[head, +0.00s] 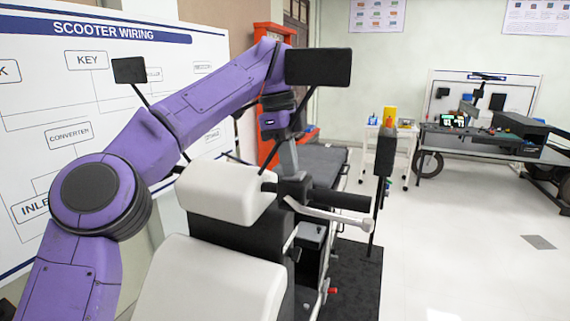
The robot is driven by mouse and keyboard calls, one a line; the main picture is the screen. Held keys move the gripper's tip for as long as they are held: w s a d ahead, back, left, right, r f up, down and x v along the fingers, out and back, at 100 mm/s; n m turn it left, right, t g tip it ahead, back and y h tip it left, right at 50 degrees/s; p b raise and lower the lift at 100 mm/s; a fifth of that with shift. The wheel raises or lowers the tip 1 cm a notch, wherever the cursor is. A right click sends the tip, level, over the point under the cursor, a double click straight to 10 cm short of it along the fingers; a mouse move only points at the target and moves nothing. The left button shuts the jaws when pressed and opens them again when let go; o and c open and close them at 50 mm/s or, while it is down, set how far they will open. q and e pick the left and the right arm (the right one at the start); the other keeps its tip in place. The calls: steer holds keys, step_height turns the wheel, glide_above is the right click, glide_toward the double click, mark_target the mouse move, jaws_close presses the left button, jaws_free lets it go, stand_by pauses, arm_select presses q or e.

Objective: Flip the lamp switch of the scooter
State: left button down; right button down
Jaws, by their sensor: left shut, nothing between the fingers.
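The scooter (225,192) stands in front of me, with white body panels, a black handlebar grip (342,200) and a pale brake lever (330,216). My purple left arm crosses over it from the left. My left gripper (288,160) points down at the handlebar centre, close above or at the dark parts there. It is shut with nothing seen in it; its fingertips are hard to make out against the scooter. I cannot pick out the lamp switch; it is hidden or too small to tell. My right gripper is not in view.
A black mirror (318,67) and another mirror (130,70) rise on stalks near my left arm. A wiring board (60,90) stands at the left. A white trolley (402,150) and a workbench (470,140) are at the back. The floor (460,230) at right is clear.

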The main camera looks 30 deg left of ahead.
arm_select(q)
steer(key=shift+d+f, duration=0.4)
steer(key=shift+f, duration=0.25)
steer(key=shift+r, duration=0.3)
steer(key=a+r+p, duration=0.3)
steer(key=r+p, duration=0.7)
steer(key=r, duration=0.4)
steer(key=shift+a+r+p, duration=0.15)
steer(key=shift+r+p, duration=0.1)
steer(key=shift+p, duration=0.05)
steer(key=shift+s, duration=0.1)
